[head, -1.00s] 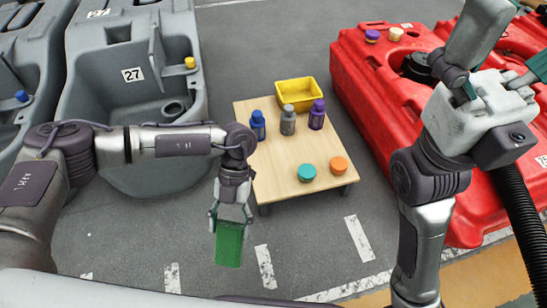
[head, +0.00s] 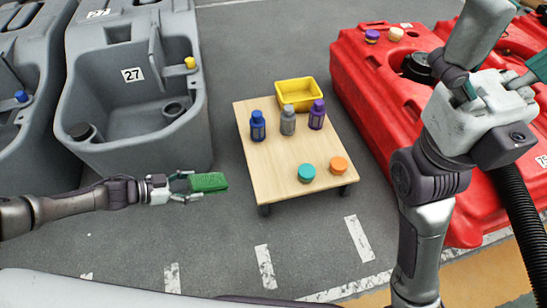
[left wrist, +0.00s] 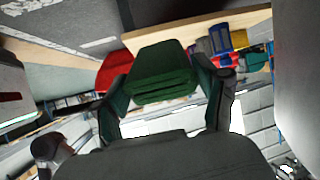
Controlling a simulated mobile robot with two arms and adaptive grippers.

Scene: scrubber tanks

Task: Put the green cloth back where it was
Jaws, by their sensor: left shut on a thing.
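The green cloth (head: 208,182) is a folded pad. My left gripper (head: 190,183) is shut on it and holds it out sideways, pointing right, above the grey floor to the left of the wooden table. In the left wrist view the cloth (left wrist: 162,75) sits between the two dark fingers, which grip its near part. My right gripper (head: 485,105) is at the upper right, in front of the red tank; its fingers are partly hidden, so I cannot tell whether it is open or shut.
The low wooden table (head: 262,178) carries a yellow bin (head: 300,105), blue (head: 257,127), grey (head: 288,122) and purple (head: 317,116) bottles, and teal (head: 307,173) and orange (head: 338,165) caps. Grey tank 27 (head: 130,150) stands left, a red tank (head: 370,90) right.

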